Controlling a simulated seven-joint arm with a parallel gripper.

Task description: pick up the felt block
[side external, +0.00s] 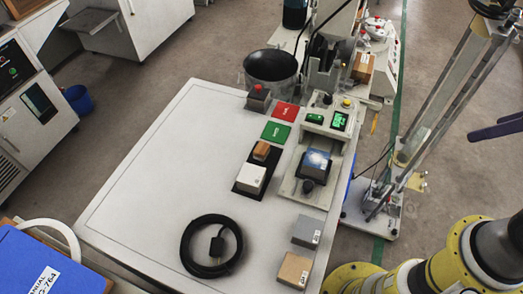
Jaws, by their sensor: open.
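No block can be identified as felt for certain at this size. A grey block (307,231) with a small label lies near the right edge of the white table and looks most like felt. A tan block (294,271) with a label lies just below it. A white block (250,179) and a small brown block (262,150) sit on a black mat. A blue block (315,165) sits in the test device. My gripper cannot be made out; only yellow and black parts of my arm show at the lower right.
The white table (165,170) is clear on its left. A black cable coil (187,246) lies near its front. Red (285,111) and green (275,132) plates lie beside the test device (290,187). A black bowl (270,68) stands behind. A purple bar (497,127) enters at right.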

